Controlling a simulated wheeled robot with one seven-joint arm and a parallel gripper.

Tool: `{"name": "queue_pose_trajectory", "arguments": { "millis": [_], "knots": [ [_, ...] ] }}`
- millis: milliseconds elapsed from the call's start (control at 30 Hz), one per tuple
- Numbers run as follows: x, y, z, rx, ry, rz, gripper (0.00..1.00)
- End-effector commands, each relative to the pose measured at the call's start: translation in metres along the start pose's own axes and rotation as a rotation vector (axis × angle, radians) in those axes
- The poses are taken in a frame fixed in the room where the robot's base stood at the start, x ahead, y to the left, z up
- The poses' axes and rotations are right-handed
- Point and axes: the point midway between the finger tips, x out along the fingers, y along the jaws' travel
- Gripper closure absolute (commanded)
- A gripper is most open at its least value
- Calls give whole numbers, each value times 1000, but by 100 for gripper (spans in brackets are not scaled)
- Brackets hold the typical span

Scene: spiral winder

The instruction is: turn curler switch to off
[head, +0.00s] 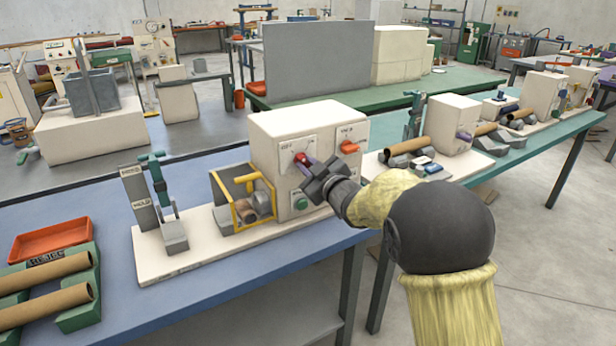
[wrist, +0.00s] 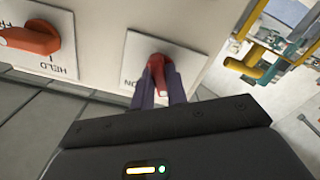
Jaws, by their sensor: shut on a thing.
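The curler switch is a red lever (wrist: 157,66) on a white plate (wrist: 136,62), partly lettered "ON" in the wrist view. In the head view the plate (head: 286,143) is on the left front face of the cream machine box (head: 270,122), and the lever is mostly covered. My gripper (head: 308,162) is at this lever, reaching in from the right. In the wrist view its two purple fingers (wrist: 160,82) lie on either side of the red lever and are shut on it. The lever's exact setting is hard to read.
A second red lever (head: 349,147) sits on a plate right of mine, lettered "HELD" in the wrist view. A green button (head: 301,203) is below, and a yellow-framed guard (head: 243,200) stands left. A red tray (head: 50,241) and cardboard tubes (head: 46,272) lie farther left.

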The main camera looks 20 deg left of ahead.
Motion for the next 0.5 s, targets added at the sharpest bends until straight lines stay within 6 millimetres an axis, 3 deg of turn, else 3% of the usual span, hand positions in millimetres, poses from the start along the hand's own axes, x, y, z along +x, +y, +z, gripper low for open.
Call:
{"name": "queue_pose_trajectory", "arguments": {
  "millis": [500],
  "knots": [
    [0, 0, 1, -170, -2, -1, 100]
  ]
}}
